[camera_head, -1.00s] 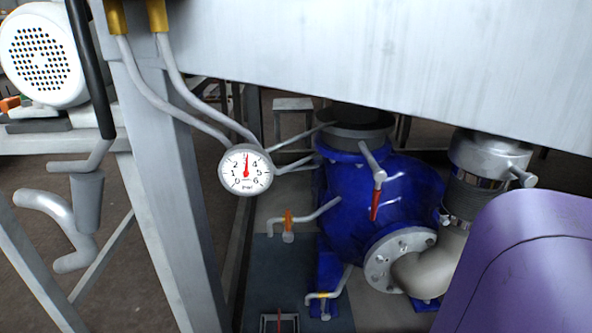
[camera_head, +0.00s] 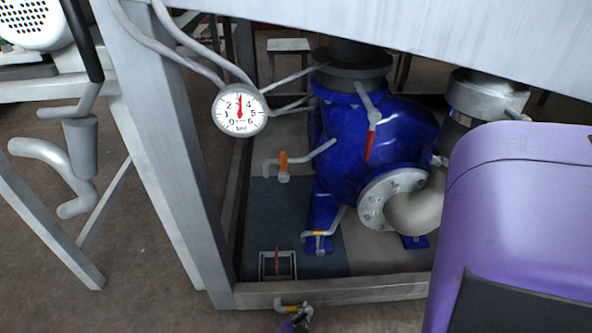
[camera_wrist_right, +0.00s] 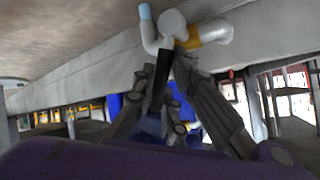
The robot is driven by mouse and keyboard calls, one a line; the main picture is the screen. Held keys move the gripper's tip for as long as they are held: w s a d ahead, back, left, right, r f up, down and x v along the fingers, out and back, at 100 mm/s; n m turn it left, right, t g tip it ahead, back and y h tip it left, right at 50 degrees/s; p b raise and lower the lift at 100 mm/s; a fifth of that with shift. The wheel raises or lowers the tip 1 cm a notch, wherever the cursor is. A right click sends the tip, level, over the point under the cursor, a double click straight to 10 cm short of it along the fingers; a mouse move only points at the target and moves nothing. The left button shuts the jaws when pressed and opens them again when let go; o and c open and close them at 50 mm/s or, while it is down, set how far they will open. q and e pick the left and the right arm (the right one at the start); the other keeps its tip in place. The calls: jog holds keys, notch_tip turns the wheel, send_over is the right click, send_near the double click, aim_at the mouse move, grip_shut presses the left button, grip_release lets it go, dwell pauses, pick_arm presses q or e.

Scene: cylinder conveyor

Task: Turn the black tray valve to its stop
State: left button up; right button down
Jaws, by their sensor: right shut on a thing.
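The tray valve (camera_head: 287,304) shows at the bottom edge of the head view as a small pipe fitting with a yellow band, under the front of the frame. In the right wrist view its pale pipe (camera_wrist_right: 205,33) has a yellow band and a light blue tip. Its black handle (camera_wrist_right: 161,82) runs down between my fingers. My right gripper (camera_wrist_right: 163,75) is shut on this black handle. In the head view my right gripper (camera_head: 301,318) is small, at the valve and partly cut off by the picture's bottom edge. My left gripper is not in view.
A steel frame bar (camera_head: 340,291) runs just above the valve. A blue pump (camera_head: 350,150) with a red-handled valve (camera_head: 370,140) stands behind it. A round gauge (camera_head: 240,110) hangs at the left post. A large purple surface (camera_head: 530,200) blocks the right side.

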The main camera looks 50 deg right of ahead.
jog(key=shift+s+d+f+y, duration=0.2)
jog(key=shift+s+y, duration=0.05)
jog(key=shift+y, duration=0.05)
jog(key=c, duration=1.8)
grip_release()
jog(key=shift+o, duration=0.2)
jog(key=shift+w, duration=0.1)
jog(key=shift+w+a+r, duration=0.1)
